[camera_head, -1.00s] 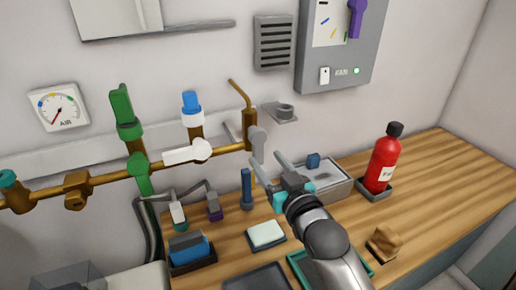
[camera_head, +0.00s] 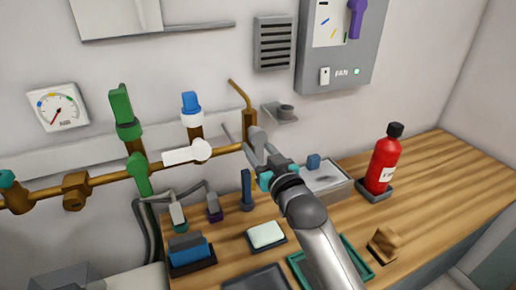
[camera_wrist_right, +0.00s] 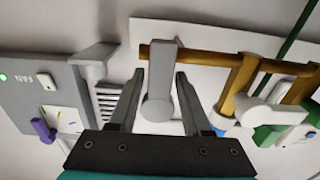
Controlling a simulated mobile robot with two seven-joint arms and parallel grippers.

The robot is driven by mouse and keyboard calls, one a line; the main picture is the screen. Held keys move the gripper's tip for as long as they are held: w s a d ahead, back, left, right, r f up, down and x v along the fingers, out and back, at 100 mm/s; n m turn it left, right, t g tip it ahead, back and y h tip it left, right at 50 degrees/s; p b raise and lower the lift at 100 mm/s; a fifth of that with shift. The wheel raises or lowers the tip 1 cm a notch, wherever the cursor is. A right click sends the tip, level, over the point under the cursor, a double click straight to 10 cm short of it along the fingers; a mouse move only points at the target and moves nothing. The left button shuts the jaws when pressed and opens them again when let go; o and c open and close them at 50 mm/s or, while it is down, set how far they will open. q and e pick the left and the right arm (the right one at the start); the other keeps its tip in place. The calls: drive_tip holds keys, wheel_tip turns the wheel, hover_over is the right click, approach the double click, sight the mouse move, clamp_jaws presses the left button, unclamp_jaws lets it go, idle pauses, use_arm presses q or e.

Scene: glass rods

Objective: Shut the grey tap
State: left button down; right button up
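The grey tap (camera_head: 257,135) sits at the right end of the brass pipe on the wall, below an upright brass spout. Its lever hangs downward, and my right gripper hides its lower part in the head view. In the right wrist view the tap's grey lever (camera_wrist_right: 160,85) lies between the two fingers. My right gripper (camera_head: 250,147) is at the tap. Its fingers (camera_wrist_right: 160,74) are apart, one on each side of the lever, with a visible gap on both sides. My left gripper is in neither view.
A white-handled tap (camera_head: 187,154), a blue-topped tap (camera_head: 192,110) and a green tap (camera_head: 125,112) are to the left on the pipe. A small grey wall bracket (camera_head: 281,114) is close by.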

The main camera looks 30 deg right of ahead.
clamp_jaws()
idle(1.1)
